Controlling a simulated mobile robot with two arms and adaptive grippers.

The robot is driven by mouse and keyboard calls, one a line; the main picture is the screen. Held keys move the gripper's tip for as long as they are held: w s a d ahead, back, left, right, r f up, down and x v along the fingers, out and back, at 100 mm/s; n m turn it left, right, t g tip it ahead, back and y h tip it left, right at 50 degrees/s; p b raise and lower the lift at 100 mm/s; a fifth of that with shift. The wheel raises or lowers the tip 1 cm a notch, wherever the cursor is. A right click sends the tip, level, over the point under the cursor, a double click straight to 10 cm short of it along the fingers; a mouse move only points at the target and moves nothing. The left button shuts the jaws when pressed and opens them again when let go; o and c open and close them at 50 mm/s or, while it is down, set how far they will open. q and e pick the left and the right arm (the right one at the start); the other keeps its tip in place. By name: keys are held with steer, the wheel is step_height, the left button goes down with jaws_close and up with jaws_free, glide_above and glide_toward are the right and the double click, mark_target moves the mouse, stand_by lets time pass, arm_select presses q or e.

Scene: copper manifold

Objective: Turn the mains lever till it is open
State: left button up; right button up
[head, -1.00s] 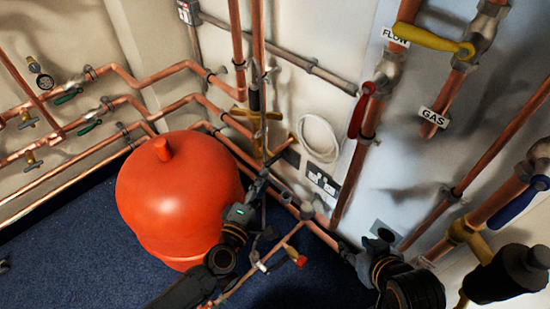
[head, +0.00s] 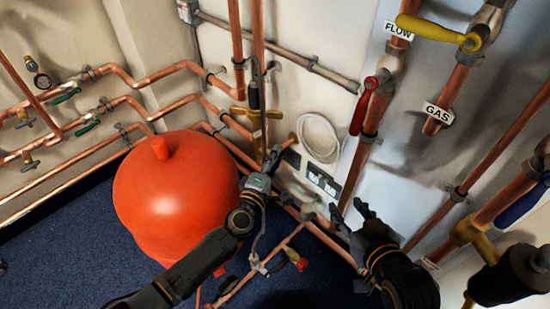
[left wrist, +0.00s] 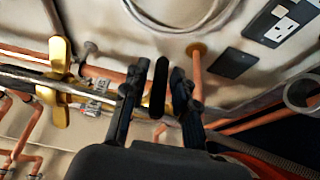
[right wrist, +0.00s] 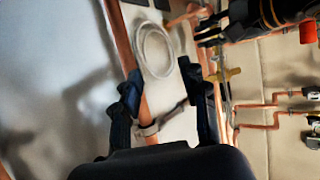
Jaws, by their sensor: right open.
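No label reading "mains" is legible, so I cannot tell for sure which lever it is. In the left wrist view a slim black handle (left wrist: 158,88) stands between the fingers of my left gripper (left wrist: 158,98), with a gap on both sides. A brass fitting (left wrist: 60,82) is left of it on a metal line. In the head view my left gripper (head: 268,166) is by the wall pipes, below a brass valve (head: 257,113); its fingertips are small there. My right gripper (head: 352,214) is open and empty in front of the wall, right of the sockets.
A large orange-red vessel (head: 166,195) stands left of my left arm. A red lever (head: 359,112), yellow lever (head: 430,33) and blue lever (head: 524,204) are on copper pipes at right.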

arm_select(q)
jaws_close()
